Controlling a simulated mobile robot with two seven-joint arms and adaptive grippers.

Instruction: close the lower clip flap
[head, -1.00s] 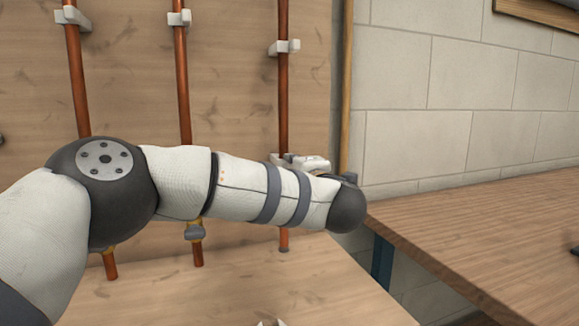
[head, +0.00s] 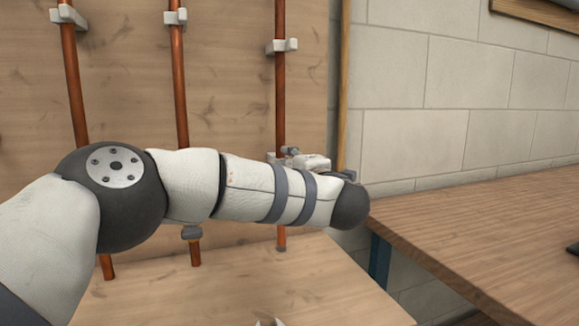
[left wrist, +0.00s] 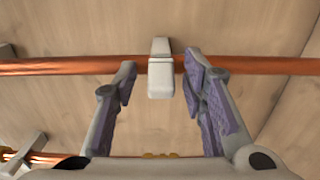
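In the left wrist view a pale grey clip (left wrist: 161,80) sits across a copper pipe (left wrist: 270,66). I cannot tell how far its flap stands open. My left gripper (left wrist: 160,72) is open, its purple-padded fingers on either side of the clip with gaps to both. In the head view my left arm crosses the right-hand pipe (head: 280,100) and hides the lower part of it. A pale shape shows just above my wrist there, and I cannot tell clip from gripper. Small pale tips at the bottom edge (head: 270,322) may be my right gripper; its opening does not show.
Two other copper pipes (head: 180,90) (head: 73,90) run up the wooden panel. Upper clips (head: 281,46) (head: 175,17) (head: 67,15) hold the pipes. A wooden bench (head: 480,225) stands at the right by a block wall (head: 450,110). Another pipe with a clip (left wrist: 28,150) shows lower left in the wrist view.

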